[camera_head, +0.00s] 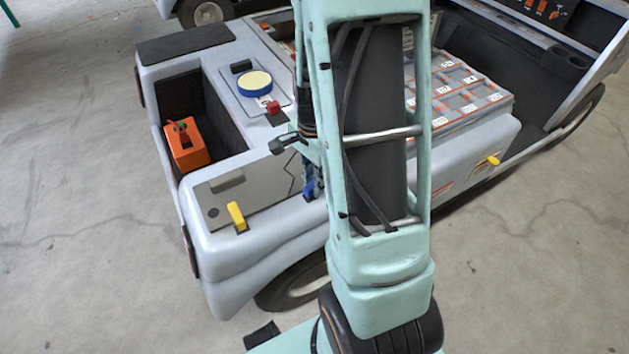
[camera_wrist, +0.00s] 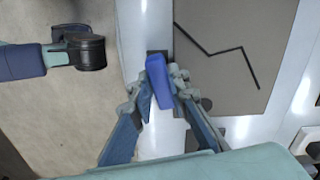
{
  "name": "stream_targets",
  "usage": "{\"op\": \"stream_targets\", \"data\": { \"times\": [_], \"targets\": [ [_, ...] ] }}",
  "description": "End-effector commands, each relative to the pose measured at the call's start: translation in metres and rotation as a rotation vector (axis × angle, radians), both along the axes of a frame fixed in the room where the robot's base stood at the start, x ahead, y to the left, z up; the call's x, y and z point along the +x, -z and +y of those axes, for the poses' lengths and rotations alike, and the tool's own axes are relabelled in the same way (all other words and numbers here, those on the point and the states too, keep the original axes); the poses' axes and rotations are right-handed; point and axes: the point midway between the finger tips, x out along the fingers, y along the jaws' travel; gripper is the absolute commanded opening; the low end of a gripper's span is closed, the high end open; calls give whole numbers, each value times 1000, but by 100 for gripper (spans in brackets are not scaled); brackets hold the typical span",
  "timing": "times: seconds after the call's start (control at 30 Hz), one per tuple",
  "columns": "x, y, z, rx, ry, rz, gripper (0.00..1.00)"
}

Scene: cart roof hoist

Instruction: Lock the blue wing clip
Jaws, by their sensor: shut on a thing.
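The blue wing clip (camera_head: 309,191) sits at the near edge of the cart's grey panel in the head view, partly hidden behind my arm. In the wrist view the blue wing clip (camera_wrist: 159,82) stands on a dark base on the light cart body, beside the panel. My gripper (camera_wrist: 161,90) has one finger on each side of the clip and is shut on it. In the head view my gripper is mostly hidden by my arm.
A yellow clip (camera_head: 237,217) stands at the panel's left, and another yellow handle (camera_head: 493,160) at the cart's right side. An orange box (camera_head: 187,146) sits in the open bay.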

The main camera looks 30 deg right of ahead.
Motion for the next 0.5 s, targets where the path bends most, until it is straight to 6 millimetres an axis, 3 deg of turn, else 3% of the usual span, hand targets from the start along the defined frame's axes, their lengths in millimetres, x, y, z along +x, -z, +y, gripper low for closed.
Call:
{"op": "stream_targets", "data": {
  "times": [0.5],
  "targets": [
    [5,-1,3,1,-487,1,0]
  ]
}}
